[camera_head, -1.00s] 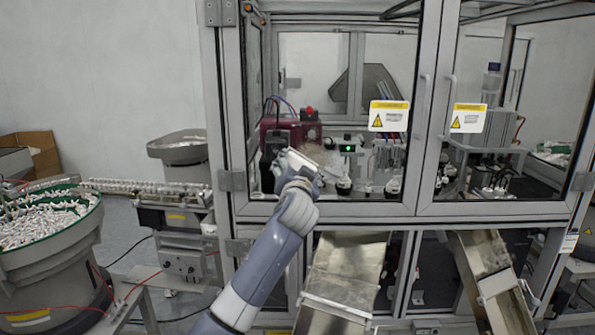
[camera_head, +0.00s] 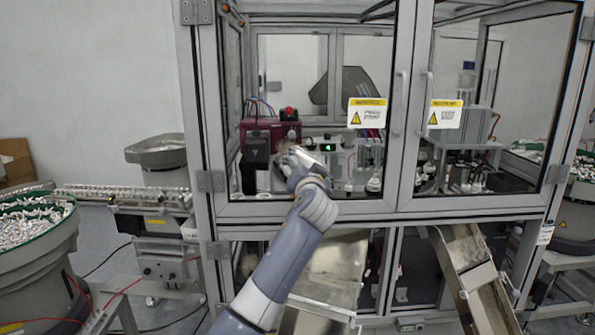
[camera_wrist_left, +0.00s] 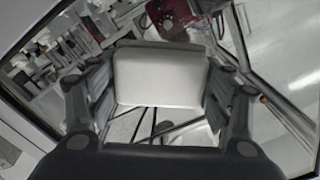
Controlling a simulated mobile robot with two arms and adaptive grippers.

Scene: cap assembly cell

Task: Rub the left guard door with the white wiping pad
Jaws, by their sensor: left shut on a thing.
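The left guard door (camera_head: 320,209) is a grey-framed clear panel with a yellow and white warning label (camera_head: 367,113) and a vertical handle at its right side. My left gripper (camera_head: 291,159) is in front of the lower middle of its glass. In the left wrist view, the gripper (camera_wrist_left: 160,74) is shut on the white wiping pad (camera_wrist_left: 160,79), a pale block between both fingers. The pad is hard to make out in the head view. I cannot tell whether it touches the glass. A faint smudge seems to show on the glass beside the gripper. My right gripper is out of view.
The right guard door (camera_head: 480,204) adjoins on the right, with its own label and handle. Metal chutes (camera_head: 333,270) stand below the doors. A feeder bowl of white parts (camera_head: 35,225) and a conveyor (camera_head: 120,193) stand to the left.

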